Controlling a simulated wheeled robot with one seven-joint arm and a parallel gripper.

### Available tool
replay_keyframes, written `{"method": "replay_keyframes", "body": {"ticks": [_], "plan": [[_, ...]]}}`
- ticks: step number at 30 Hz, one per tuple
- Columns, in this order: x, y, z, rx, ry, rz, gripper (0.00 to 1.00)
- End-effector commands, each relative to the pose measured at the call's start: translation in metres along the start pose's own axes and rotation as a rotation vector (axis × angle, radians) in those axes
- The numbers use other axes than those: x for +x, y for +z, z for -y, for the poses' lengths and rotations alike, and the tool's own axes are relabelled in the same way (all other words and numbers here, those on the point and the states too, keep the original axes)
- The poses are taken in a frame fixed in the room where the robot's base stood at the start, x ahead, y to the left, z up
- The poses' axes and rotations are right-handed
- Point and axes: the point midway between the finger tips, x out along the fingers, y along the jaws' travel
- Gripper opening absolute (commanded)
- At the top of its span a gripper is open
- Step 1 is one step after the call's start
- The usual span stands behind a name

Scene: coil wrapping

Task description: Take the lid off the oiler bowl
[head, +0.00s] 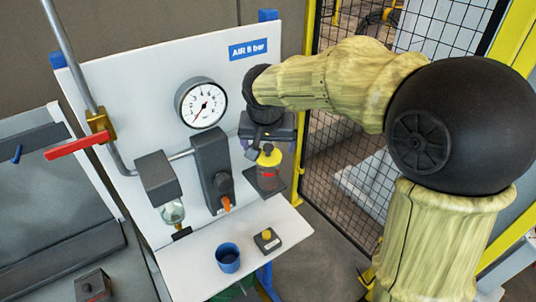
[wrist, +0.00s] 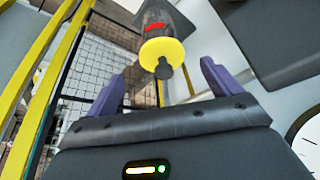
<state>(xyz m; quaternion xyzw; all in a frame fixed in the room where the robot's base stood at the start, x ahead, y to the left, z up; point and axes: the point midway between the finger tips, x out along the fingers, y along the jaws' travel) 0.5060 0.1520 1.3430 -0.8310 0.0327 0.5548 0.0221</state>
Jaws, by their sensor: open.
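The oiler bowl (head: 267,178) is a clear grey cup with a red mark, at the right of the white panel. Its yellow lid (head: 269,156) with a dark knob is on top. In the wrist view the lid (wrist: 160,51) shows from above, its knob pointing toward my gripper, and part of the bowl (wrist: 154,17) shows behind it. My gripper (head: 262,146) is just above the lid. Its purple fingers are open and empty in the wrist view (wrist: 160,80), one on each side of the knob and a little short of the lid. The head view partly hides the fingers.
A regulator (head: 211,165) with an orange tip and a filter with a glass bowl (head: 172,212) hang left of the oiler. The pressure gauge (head: 201,103) is above. A blue cup (head: 228,257) and a small box with a yellow button (head: 267,240) stand on the white shelf. A mesh fence (head: 345,150) is at right.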

Motion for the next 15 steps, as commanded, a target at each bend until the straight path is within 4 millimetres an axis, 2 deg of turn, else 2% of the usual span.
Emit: {"method": "replay_keyframes", "body": {"ticks": [5, 12, 15], "plan": [[0.014, -0.002, 0.002, -0.004, 0.001, 0.005, 0.89], [0.046, -0.003, 0.003, -0.002, 0.0, 0.004, 0.89], [0.05, -0.003, 0.003, -0.001, 0.0, 0.001, 0.89]]}}
